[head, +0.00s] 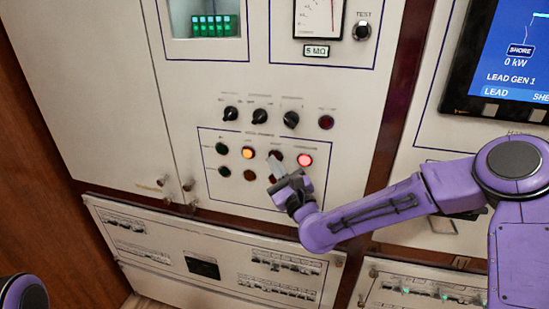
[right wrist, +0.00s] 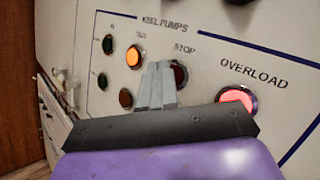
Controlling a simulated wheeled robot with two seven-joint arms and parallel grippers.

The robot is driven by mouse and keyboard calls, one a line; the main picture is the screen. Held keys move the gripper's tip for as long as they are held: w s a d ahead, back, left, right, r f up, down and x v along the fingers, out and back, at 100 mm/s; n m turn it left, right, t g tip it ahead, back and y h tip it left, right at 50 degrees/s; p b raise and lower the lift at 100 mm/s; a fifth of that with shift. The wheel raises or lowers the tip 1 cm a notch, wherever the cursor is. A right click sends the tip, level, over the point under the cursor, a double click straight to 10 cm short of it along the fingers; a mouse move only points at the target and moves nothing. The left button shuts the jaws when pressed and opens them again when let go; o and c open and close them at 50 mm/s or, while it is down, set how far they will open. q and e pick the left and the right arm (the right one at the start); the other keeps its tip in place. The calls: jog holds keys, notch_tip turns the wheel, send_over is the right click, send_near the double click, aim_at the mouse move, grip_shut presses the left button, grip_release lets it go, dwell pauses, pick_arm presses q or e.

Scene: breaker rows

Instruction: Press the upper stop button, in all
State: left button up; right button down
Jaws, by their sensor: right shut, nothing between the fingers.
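The upper stop button (right wrist: 181,74) is dark red and sits under the word STOP on the keel pumps panel; my fingers cover part of it in the right wrist view. In the head view the upper stop button (head: 276,154) shows just above my fingertips. My right gripper (head: 275,164) is shut and empty, its tips close to the panel by that button. In the right wrist view the gripper (right wrist: 158,72) points at the panel just left of the button. I cannot tell whether it touches. My left gripper is out of view.
A lit orange button (head: 248,152) is left of the stop button, and a lit red overload lamp (head: 304,160) is right of it. A lower row holds more dark buttons (head: 249,175). Black rotary knobs (head: 260,116) sit above. A screen (head: 510,55) is at far right.

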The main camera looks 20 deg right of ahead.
jog(key=shift+w+d, duration=0.25)
jog(key=shift+w, duration=0.1)
dwell(0.4)
jog(key=shift+s, duration=0.1)
jog(key=shift+s+a+b, duration=0.35)
jog(key=shift+s+a, duration=0.1)
jog(key=shift+s, duration=0.15)
jog(key=s+a, duration=0.1)
jog(key=s, duration=0.1)
jog(key=s+a+b, duration=0.1)
jog(key=s, duration=0.1)
jog(key=shift+a, duration=0.4)
dwell(0.7)
